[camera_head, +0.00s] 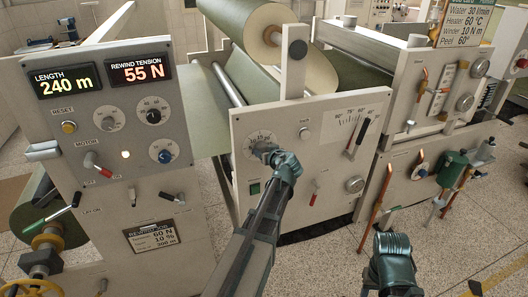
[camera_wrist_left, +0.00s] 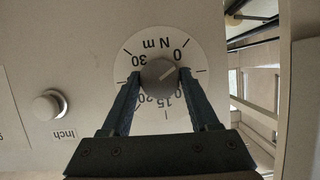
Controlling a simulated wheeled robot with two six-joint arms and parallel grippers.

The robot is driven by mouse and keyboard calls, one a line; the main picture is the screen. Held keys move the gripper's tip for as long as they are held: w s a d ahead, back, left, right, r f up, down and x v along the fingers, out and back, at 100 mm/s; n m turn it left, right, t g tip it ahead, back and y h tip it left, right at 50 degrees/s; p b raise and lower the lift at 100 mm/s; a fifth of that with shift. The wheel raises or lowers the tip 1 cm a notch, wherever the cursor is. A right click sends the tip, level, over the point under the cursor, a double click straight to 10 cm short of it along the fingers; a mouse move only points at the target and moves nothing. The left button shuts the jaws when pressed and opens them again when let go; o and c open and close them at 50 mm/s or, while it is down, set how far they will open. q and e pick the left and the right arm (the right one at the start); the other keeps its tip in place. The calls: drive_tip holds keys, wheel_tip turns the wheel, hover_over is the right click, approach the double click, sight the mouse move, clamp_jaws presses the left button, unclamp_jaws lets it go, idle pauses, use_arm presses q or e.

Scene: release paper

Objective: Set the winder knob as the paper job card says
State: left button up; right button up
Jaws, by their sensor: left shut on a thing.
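The winder knob is a grey round knob (camera_wrist_left: 158,75) on a white dial marked N m in the left wrist view. Its light pointer line slants up and right, just past the 0 label toward the right tick. 30, 20 and 15 show; another number is partly hidden by a finger. My left gripper (camera_head: 265,152) is shut on this knob on the middle panel; its fingers (camera_wrist_left: 160,77) flank it. The job card (camera_head: 462,22) at top right is cut by the frame; it reads Water 30, Heater 60, Winder 10, Peel 60. My right gripper (camera_head: 390,245) hangs at lower right, fingers unclear.
The left cabinet (camera_head: 90,130) shows Length 240 m and Rewind Tension 55 N, with dials and levers. Its lower card (camera_head: 154,235) reads 60 N, 10 %. An Inch button (camera_wrist_left: 47,106) sits beside the dial. A red-tipped toggle (camera_head: 315,190) is below right. Copper pipes (camera_head: 378,208) stand right.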

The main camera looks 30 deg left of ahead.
use_arm(q)
drive_tip(key=c, duration=0.4)
drive_tip(key=shift+c, duration=0.2)
drive_tip(key=shift+w+d+f+m+g+y+b, duration=0.1)
drive_tip(key=shift+m+g+y+b, duration=0.45)
drive_tip(key=shift+m+y+b, duration=0.9)
drive_tip(key=shift+d+f+m+g+y+b, duration=0.15)
drive_tip(key=shift+m+g+y+b, duration=0.55)
drive_tip(key=shift+m, duration=1.4)
drive_tip(key=shift+w+f+m+g+y+b, duration=0.1)
drive_tip(key=shift+m+g+y+b, duration=0.45)
drive_tip(key=shift+m+b, duration=1.05)
drive_tip(key=shift+m, duration=0.35)
drive_tip(key=o, duration=1.4)
drive_tip(key=shift+r, duration=0.1)
drive_tip(key=shift+c, duration=0.2)
